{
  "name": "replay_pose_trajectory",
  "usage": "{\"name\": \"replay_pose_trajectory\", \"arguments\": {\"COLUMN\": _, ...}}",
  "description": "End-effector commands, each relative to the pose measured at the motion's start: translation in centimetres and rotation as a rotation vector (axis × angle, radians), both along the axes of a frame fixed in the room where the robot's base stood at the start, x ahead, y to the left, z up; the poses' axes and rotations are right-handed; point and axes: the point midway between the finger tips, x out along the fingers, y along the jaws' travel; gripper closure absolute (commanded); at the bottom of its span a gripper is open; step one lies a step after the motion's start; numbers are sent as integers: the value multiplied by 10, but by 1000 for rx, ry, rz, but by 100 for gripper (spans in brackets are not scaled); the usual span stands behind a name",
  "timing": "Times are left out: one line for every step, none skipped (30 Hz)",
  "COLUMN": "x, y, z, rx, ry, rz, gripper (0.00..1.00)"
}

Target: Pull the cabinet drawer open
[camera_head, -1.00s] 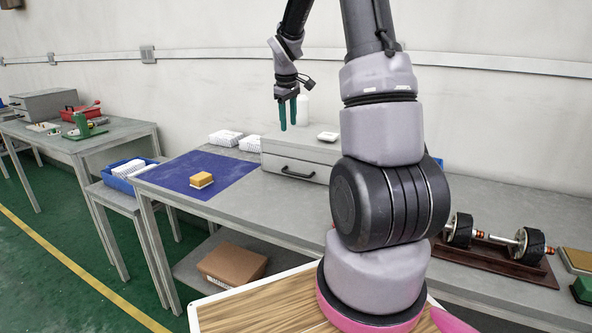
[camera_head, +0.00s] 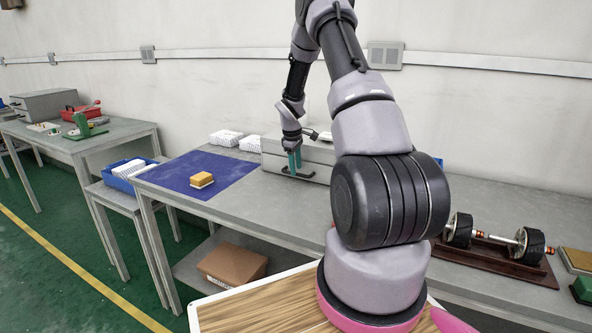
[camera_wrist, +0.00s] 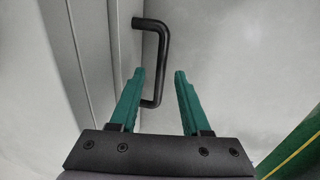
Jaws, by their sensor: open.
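The grey cabinet (camera_head: 272,150) stands on the workbench against the wall, and its drawer front (camera_head: 275,166) looks shut. The black bar handle (camera_wrist: 163,50) runs lengthwise in the wrist view, and its near end shows between my fingers. In the head view the handle (camera_head: 286,172) is partly hidden by my gripper (camera_head: 295,163). My gripper also shows in the wrist view (camera_wrist: 158,75), with two green fingers apart and nothing clamped between them. The left finger is close to the handle's near end; I cannot tell whether they touch.
A blue mat (camera_head: 205,178) with a yellow-topped block (camera_head: 201,180) lies left of the cabinet. White boxes (camera_head: 226,138) stand behind the mat. A dark rack with rollers (camera_head: 495,255) is at the right. The bench in front of the drawer is clear.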

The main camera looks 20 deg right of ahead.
Motion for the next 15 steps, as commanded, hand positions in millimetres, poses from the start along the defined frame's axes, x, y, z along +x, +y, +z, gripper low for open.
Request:
{"name": "replay_pose_trajectory", "arguments": {"x": 1, "y": -1, "z": -6, "rx": 0, "ry": 1, "rz": 0, "gripper": 53}}
{"name": "replay_pose_trajectory", "arguments": {"x": 1, "y": -1, "z": -8, "rx": 0, "ry": 1, "rz": 0, "gripper": 53}}
{"name": "replay_pose_trajectory", "arguments": {"x": 1, "y": -1, "z": -10, "rx": -1, "ry": 1, "rz": 0, "gripper": 53}}
{"name": "replay_pose_trajectory", "arguments": {"x": 1, "y": -2, "z": -11, "rx": 0, "ry": 0, "rz": 0, "gripper": 53}}
{"name": "replay_pose_trajectory", "arguments": {"x": 1, "y": -2, "z": -12, "rx": 0, "ry": 0, "rz": 0, "gripper": 53}}
{"name": "replay_pose_trajectory", "arguments": {"x": 2, "y": -2, "z": -13, "rx": 0, "ry": 0, "rz": 0, "gripper": 53}}
{"name": "replay_pose_trajectory", "arguments": {"x": 2, "y": -2, "z": -13, "rx": -1, "ry": -1, "rz": 0, "gripper": 53}}
{"name": "replay_pose_trajectory", "arguments": {"x": 2, "y": -2, "z": -13, "rx": -1, "ry": -1, "rz": 0, "gripper": 53}}
{"name": "replay_pose_trajectory", "arguments": {"x": 2, "y": -2, "z": -13, "rx": -1, "ry": -1, "rz": 0, "gripper": 53}}
{"name": "replay_pose_trajectory", "arguments": {"x": 2, "y": -2, "z": -13, "rx": -1, "ry": -1, "rz": 0, "gripper": 53}}
{"name": "replay_pose_trajectory", "arguments": {"x": 2, "y": -2, "z": -13, "rx": -1, "ry": -1, "rz": 0, "gripper": 53}}
{"name": "replay_pose_trajectory", "arguments": {"x": 2, "y": -2, "z": -13, "rx": -1, "ry": -1, "rz": 0, "gripper": 53}}
{"name": "replay_pose_trajectory", "arguments": {"x": 2, "y": -2, "z": -13, "rx": 0, "ry": 0, "rz": 0, "gripper": 53}}
{"name": "replay_pose_trajectory", "arguments": {"x": 2, "y": -2, "z": -13, "rx": 0, "ry": 0, "rz": 0, "gripper": 61}}
{"name": "replay_pose_trajectory", "arguments": {"x": 2, "y": -2, "z": -13, "rx": 0, "ry": 0, "rz": 0, "gripper": 76}}
